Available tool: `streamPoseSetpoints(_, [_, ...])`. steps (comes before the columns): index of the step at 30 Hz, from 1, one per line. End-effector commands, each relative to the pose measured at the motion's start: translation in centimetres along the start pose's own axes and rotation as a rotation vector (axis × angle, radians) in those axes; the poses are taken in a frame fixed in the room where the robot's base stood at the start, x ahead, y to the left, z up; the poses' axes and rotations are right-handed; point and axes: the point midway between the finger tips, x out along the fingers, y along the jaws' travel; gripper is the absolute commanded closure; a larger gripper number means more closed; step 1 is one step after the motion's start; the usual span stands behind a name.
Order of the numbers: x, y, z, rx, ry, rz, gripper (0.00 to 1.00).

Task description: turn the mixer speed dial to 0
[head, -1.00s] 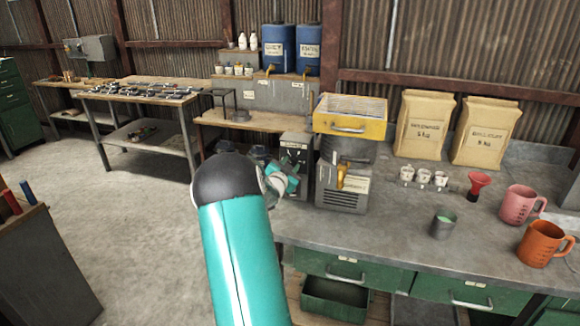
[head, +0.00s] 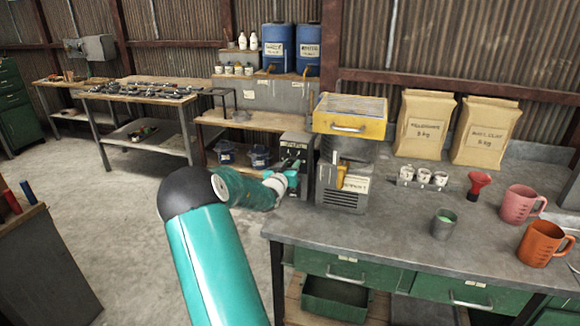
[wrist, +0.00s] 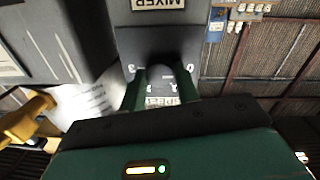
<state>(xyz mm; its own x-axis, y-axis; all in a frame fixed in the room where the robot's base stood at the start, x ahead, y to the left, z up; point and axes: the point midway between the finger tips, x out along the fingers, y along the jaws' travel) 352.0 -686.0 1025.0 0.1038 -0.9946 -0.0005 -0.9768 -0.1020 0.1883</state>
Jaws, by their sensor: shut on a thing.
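The mixer's grey control box (head: 295,151) stands at the left end of the bench, beside the machine with the yellow tray. In the wrist view the picture is upside down. It shows the MIXER label (wrist: 160,4) and the dark speed dial (wrist: 160,74), with a 3 to its left and a 0 to its right. My gripper (wrist: 161,88) is shut on the dial, one green finger on each side. In the head view my gripper (head: 291,180) is at the front of the box and hides the dial. Where the dial points is unclear.
The machine with the yellow tray (head: 349,117) stands close to the right of the box. Cups (head: 423,177), a red funnel (head: 479,184), a grey cup (head: 444,224) and two jugs stand further right. Blue-lidded tubs (head: 259,157) sit low behind my arm. Open floor lies left.

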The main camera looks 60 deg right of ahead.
Motion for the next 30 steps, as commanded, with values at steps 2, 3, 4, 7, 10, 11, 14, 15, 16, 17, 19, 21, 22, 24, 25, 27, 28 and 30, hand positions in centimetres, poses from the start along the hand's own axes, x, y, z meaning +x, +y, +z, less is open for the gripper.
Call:
streamPoseSetpoints(2, [0.05,0.07,-0.18,-0.012,0.004,0.001,0.91])
streamPoseSetpoints(3, [0.06,0.09,-0.19,-0.016,0.005,0.002,0.91])
streamPoseSetpoints(4, [0.06,0.09,-0.19,-0.019,0.005,0.002,0.91])
streamPoseSetpoints(7, [0.07,0.11,-0.19,-0.023,0.005,0.002,0.91])
streamPoseSetpoints(10, [0.07,0.11,-0.19,-0.023,0.005,0.002,0.91])
streamPoseSetpoints(11, [0.07,0.11,-0.19,-0.023,0.005,0.002,0.91])
streamPoseSetpoints(14, [0.07,0.11,-0.19,-0.023,0.005,0.002,0.91])
streamPoseSetpoints(15, [0.07,0.1,-0.18,-0.023,0.005,0.002,0.91])
streamPoseSetpoints(16, [0.07,0.1,-0.18,-0.023,0.005,0.002,0.65])
streamPoseSetpoints(17, [0.07,0.1,-0.18,-0.023,0.005,0.002,0.59])
streamPoseSetpoints(19, [0.06,0.09,-0.15,-0.022,0.004,0.001,0.47])
streamPoseSetpoints(21, [0.04,0.07,-0.11,-0.022,0.003,0.001,0.47])
streamPoseSetpoints(22, [0.04,0.06,-0.1,-0.022,0.003,0.001,0.47])
streamPoseSetpoints(24, [0.03,0.05,-0.07,-0.022,0.003,0.001,0.47])
streamPoseSetpoints(25, [0.03,0.04,-0.06,-0.022,0.002,0.001,0.47])
streamPoseSetpoints(27, [-0.02,0.03,-0.05,-0.022,0.002,0.0,0.47])
streamPoseSetpoints(28, [-0.1,0.02,-0.05,-0.022,0.002,0.0,0.47])
streamPoseSetpoints(30, [-0.49,0.01,-0.03,-0.022,0.002,0.0,0.47])
